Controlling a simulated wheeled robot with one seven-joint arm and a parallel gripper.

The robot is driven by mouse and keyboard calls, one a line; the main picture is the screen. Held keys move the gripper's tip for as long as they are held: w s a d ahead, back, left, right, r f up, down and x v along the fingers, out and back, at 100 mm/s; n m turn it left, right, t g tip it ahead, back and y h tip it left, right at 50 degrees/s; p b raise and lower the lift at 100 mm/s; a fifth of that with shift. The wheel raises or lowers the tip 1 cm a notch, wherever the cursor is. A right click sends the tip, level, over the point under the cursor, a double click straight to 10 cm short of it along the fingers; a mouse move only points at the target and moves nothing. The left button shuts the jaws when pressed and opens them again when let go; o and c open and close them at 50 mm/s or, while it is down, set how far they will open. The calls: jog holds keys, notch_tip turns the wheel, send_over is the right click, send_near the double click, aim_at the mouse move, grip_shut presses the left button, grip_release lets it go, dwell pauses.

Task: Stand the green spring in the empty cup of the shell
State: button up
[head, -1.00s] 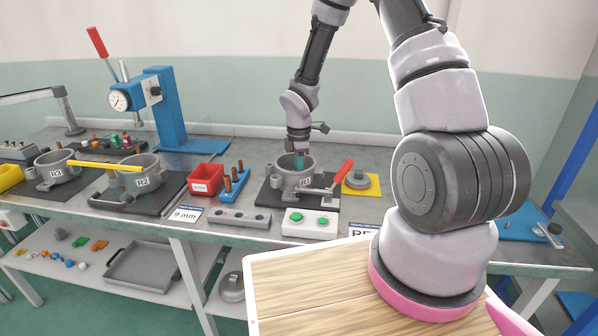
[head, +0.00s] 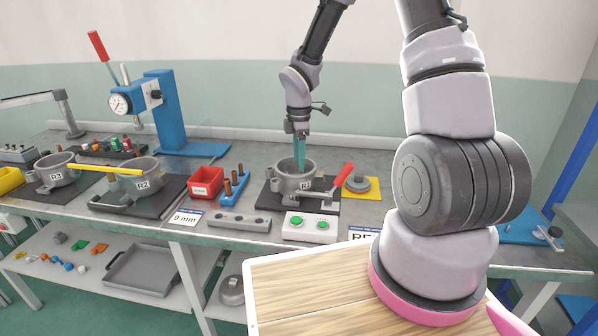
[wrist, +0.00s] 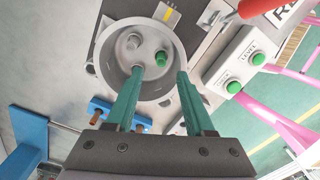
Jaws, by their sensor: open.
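The wrist view looks down into the shell (wrist: 112,65). The green spring (wrist: 162,58) appears upright inside it, seen end-on between and below my fingertips. A grey round post or cup (wrist: 133,41) is beside it. More green shows by my left fingertip, and I cannot tell whether it is a separate part. My gripper (head: 300,160) points down over the shell with long teal fingers. It is open and apart from the spring; the fingers (wrist: 160,72) hide part of the shell.
A red-handled clamp (head: 343,176) is close at the shell's right. A blue rack with copper pins (head: 234,186) and a red bin (head: 206,181) are at its left. A green-button box (head: 309,227) is in front.

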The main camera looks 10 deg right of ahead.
jog(key=shift+w+r, duration=0.1)
jog(key=shift+r, duration=1.85)
